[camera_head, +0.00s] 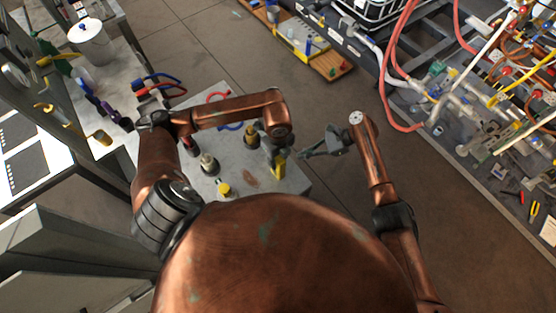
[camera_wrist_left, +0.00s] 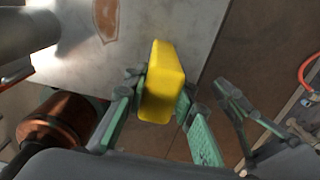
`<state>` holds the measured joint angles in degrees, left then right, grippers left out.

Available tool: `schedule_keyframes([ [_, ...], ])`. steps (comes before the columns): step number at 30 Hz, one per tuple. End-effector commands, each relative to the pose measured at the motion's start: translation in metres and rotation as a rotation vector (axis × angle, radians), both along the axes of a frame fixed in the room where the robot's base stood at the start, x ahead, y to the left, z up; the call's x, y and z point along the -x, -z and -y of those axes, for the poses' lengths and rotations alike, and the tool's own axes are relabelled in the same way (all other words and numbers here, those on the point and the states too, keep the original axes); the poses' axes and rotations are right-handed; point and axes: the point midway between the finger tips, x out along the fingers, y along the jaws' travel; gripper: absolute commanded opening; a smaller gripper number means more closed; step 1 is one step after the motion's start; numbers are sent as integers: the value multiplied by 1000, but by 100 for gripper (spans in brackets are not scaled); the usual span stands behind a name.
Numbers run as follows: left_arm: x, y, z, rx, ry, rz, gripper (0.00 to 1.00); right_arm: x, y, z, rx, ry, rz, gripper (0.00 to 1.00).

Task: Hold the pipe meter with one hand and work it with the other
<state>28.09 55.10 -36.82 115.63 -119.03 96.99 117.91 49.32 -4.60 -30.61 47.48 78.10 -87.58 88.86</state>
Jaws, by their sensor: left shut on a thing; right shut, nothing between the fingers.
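The pipe meter appears to be the yellow block (camera_wrist_left: 163,85) in the left wrist view. My left gripper (camera_wrist_left: 158,100) is shut on it, with one green finger on each side. In the head view the yellow piece (camera_head: 279,166) shows at the right edge of the grey table, under my left gripper (camera_head: 273,148). My right gripper (camera_head: 312,150) is beside it on the right, apart from the yellow block and empty. It also shows in the left wrist view (camera_wrist_left: 226,88), just right of my left fingers. The meter's face and its controls are hidden.
The grey table (camera_head: 292,180) holds several fittings with dark bodies, a yellow-capped one (camera_head: 224,188) and red and blue hoses. A bench with pipes (camera_head: 470,120) and red hoses stands at the right. A white pot (camera_head: 90,40) stands at the upper left.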

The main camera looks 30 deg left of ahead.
Motion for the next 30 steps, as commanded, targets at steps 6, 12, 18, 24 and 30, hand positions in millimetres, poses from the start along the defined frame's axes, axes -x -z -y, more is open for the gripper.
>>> schedule_keyframes([
  [6, 0, 0, 0, 0, 0, 0, 35, 0, 0, 0, 1, 0, 1, 0],
  [12, 0, 0, 0, 0, 0, 0, 44, 0, 0, 0, 1, 0, 1, 0],
  [18, 0, -1, 0, 0, 0, 0, 44, 0, 0, 0, 1, 0, 1, 0],
  [24, -1, -19, 0, 1, 2, 4, 44, 0, 0, 0, 1, 0, 1, 0],
  [30, -1, -60, 0, 0, 2, 5, 44, 0, 0, 0, 1, 0, 1, 0],
])
